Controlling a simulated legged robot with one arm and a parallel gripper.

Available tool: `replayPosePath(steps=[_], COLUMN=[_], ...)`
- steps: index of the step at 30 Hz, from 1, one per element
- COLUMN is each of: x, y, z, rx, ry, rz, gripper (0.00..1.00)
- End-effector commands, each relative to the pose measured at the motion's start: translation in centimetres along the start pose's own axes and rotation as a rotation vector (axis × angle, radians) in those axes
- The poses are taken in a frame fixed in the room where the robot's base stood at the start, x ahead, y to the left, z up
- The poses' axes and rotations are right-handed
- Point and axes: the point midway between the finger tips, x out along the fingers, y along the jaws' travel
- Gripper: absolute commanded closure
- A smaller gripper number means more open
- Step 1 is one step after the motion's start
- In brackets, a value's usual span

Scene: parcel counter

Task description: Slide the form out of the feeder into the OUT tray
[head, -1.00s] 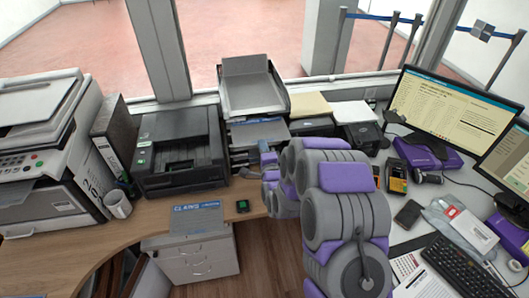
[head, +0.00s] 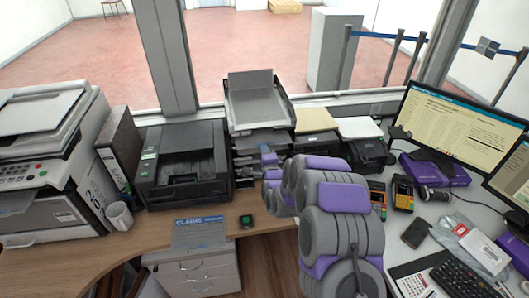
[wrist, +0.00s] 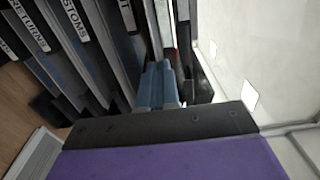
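A grey slanted tray unit with a raised back plate (head: 252,85), which looks like the feeder, stands at the back by the window. Below its front is a stack of dark letter trays (head: 245,172). In the wrist view, dark trays (wrist: 75,55) with labels such as RETURNS and CUSTOMS show at the upper left. I cannot read an OUT label or pick out the form with certainty. My gripper (head: 268,160) is in front of the letter trays, partly hidden by my arm. In the wrist view two blue-grey pieces, seemingly its fingers (wrist: 157,88), are close together beside the trays; whether they are shut is unclear.
Monitors, handheld devices and a keyboard (head: 470,275) crowd the right side. Bare wood shows at front left.

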Motion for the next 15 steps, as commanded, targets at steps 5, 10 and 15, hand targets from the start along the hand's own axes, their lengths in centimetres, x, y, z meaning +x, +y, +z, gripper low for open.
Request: replayPosePath(steps=[5, 10, 15], x=[-0.01, -0.01, -0.02], y=[-0.01, -0.01, -0.01], z=[0.01, 0.0, -0.01], rx=[0.0, 0.0, 0.0], ry=[0.0, 0.0, 0.0], rz=[0.0, 0.0, 0.0], gripper=[1.0, 0.85, 0.69])
